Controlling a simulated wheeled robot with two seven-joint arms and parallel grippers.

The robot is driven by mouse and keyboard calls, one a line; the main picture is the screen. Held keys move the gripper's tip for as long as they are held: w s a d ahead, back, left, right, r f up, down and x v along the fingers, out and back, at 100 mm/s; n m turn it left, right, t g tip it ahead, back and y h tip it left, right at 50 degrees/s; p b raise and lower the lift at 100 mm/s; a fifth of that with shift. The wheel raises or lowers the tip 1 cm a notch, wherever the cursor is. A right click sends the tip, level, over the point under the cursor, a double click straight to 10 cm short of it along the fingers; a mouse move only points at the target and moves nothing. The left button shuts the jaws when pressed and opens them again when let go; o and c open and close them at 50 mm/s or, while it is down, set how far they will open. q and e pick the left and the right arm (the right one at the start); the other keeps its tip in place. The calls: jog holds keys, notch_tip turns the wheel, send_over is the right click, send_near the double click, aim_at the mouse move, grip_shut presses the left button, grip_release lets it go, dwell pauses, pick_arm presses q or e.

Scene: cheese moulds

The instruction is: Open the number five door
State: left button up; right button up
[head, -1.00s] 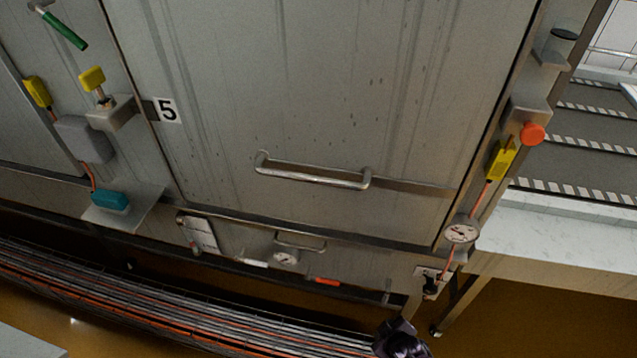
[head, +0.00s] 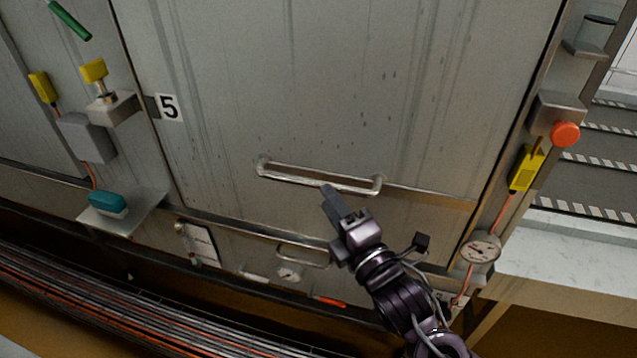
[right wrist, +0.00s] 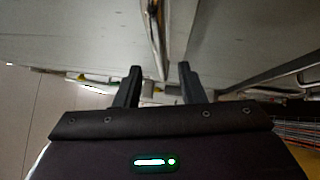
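The number five door (head: 320,90) is a large grey metal panel with a black "5" on a white label (head: 169,107) at its left edge. It looks closed. Its metal bar handle (head: 300,178) runs across the lower part of the door. My right gripper (head: 332,220) is open and empty, just below the right half of the handle. In the right wrist view the handle (right wrist: 155,40) lies ahead, between the lines of the two open fingers (right wrist: 160,68). I cannot tell whether a finger touches it. My left gripper is not in view.
At the right stand a red button (head: 565,134), a yellow tag (head: 526,168) and a round gauge (head: 481,249). A smaller handle (head: 303,254) sits below the door. A teal box on a shelf (head: 108,203) is at the left. Dark cables or rails (head: 130,305) run along the bottom.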

aim_at(317, 181)
jog(key=x, duration=0.5)
jog(key=shift+w+a+p, duration=0.1)
jog(key=shift+w+p, duration=0.1)
jog(key=shift+p, duration=0.2)
grip_shut()
